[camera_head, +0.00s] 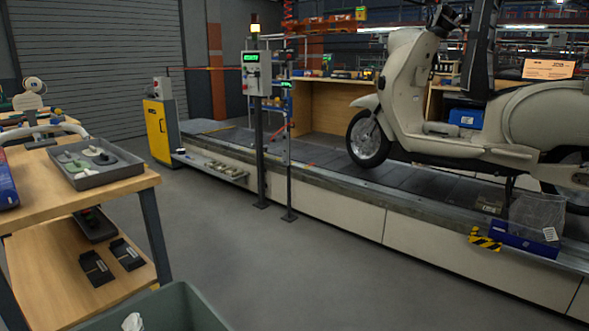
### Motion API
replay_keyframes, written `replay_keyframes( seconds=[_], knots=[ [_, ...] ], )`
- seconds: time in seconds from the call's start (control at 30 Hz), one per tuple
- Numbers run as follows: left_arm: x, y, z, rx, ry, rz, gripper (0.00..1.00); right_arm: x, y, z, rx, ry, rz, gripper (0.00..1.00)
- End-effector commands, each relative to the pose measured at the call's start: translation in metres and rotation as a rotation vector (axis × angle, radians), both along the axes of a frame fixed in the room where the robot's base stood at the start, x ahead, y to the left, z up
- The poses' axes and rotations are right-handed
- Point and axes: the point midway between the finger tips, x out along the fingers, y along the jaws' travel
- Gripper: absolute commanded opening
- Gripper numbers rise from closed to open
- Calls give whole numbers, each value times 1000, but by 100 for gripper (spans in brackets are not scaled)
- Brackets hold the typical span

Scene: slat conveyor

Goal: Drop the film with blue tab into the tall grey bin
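A crumpled clear film (537,213) sits at the right on the conveyor's near edge, beneath the scooter. A white label shows on its lower right. A blue piece (524,241) lies directly below and in front of it; I cannot tell whether this is its tab or a separate tray. A grey-green bin (185,308) stands at the bottom left, cut off by the picture edge, with a crumpled white thing (132,322) inside. Its height is not visible. Neither of my grippers is in view.
A cream scooter (410,100) stands over the slat conveyor (420,185). A wooden workbench (115,192) with a grey parts tray (105,177) is at the left. Posts with a control box (256,75) stand before the conveyor. The grey floor (300,270) between is clear.

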Motion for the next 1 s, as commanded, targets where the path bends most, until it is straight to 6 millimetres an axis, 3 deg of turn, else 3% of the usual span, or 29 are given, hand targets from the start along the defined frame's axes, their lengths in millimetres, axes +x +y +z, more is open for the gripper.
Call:
replay_keyframes(
  seconds=[0.3,0.53,1.0],
  knots=[
    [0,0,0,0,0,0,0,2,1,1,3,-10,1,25],
    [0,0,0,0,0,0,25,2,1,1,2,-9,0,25],
    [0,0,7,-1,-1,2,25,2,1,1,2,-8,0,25]
  ],
)
